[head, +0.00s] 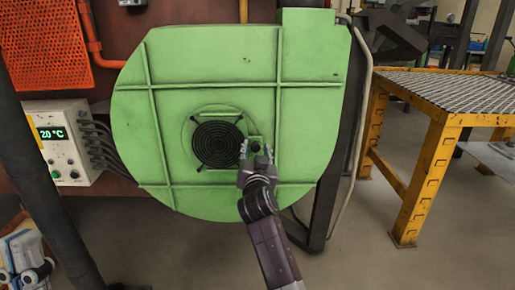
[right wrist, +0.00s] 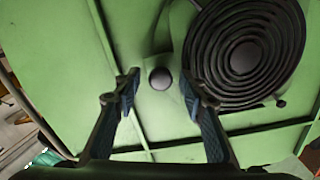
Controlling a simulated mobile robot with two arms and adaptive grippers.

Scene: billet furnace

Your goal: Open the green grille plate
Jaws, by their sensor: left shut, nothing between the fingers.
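The green grille plate (head: 190,60) is a large rounded green panel upright in front of me, lying flat against the machine behind it. A round black spiral grille (head: 217,144) sits at its middle; it also shows in the right wrist view (right wrist: 240,57). A dark round knob (right wrist: 160,78) stands on the plate beside the grille. My right gripper (head: 257,150) is at the plate, just right of the grille. Its fingers (right wrist: 160,88) are open, one on each side of the knob, apart from it. My left gripper (head: 27,272) is shut and empty at the bottom left corner.
A white control box (head: 62,148) with a green temperature display and cables is left of the plate. An orange perforated panel (head: 45,45) hangs above it. A yellow metal table (head: 437,130) stands at the right. The floor (head: 365,255) between plate and table is clear.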

